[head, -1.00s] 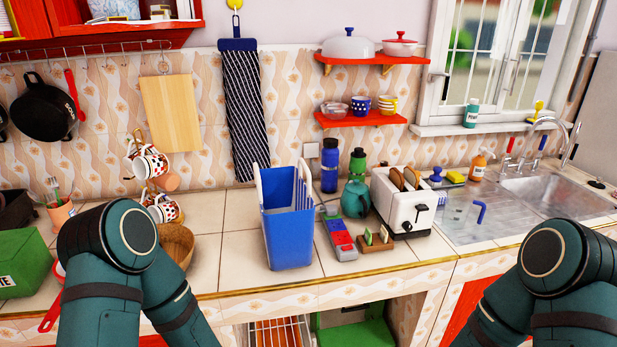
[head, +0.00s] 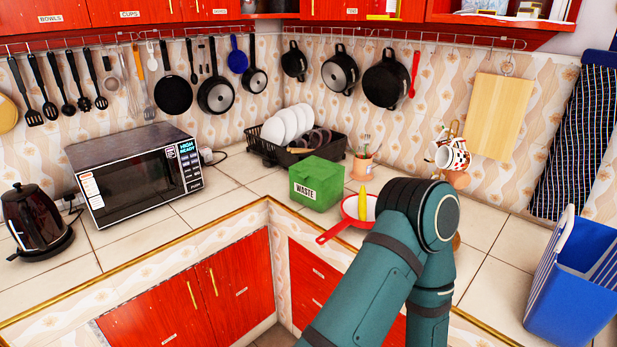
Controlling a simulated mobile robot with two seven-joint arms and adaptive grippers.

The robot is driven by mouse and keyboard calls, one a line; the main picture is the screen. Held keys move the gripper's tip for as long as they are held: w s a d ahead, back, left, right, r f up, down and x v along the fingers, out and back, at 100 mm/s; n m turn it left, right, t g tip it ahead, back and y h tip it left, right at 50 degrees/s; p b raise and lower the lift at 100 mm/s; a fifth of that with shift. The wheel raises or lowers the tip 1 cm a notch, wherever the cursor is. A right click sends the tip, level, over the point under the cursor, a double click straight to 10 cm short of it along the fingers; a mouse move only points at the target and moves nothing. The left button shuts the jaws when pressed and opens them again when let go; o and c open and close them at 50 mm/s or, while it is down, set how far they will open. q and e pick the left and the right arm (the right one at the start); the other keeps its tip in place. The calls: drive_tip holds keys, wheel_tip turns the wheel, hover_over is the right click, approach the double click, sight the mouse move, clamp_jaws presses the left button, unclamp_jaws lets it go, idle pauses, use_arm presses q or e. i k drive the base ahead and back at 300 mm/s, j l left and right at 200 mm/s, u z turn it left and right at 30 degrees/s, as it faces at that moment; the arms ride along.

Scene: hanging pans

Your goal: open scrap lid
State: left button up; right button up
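A green box labelled WASTE (head: 318,194) stands on the counter near the inner corner. Its green lid (head: 316,170) is down on top and looks closed. One teal arm of mine, most likely the left, rises in front of the counter to the right of the box. Its bent joint covers part of a red pan (head: 349,219) there. Neither gripper shows, so I cannot see whether they are open or shut.
A dish rack (head: 334,150) with plates stands behind the box, and a utensil cup (head: 364,166) beside it. A microwave (head: 137,178) and black kettle (head: 36,222) are at left. A blue bin (head: 570,290) is at right. Counter left of the box is clear.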

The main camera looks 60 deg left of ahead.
sight(320, 168)
drive_tip(key=j+u, duration=0.1)
drive_tip(key=u, duration=0.9)
drive_tip(key=i+j+u, duration=0.1)
drive_tip(key=u, duration=0.9)
drive_tip(key=i, duration=0.05)
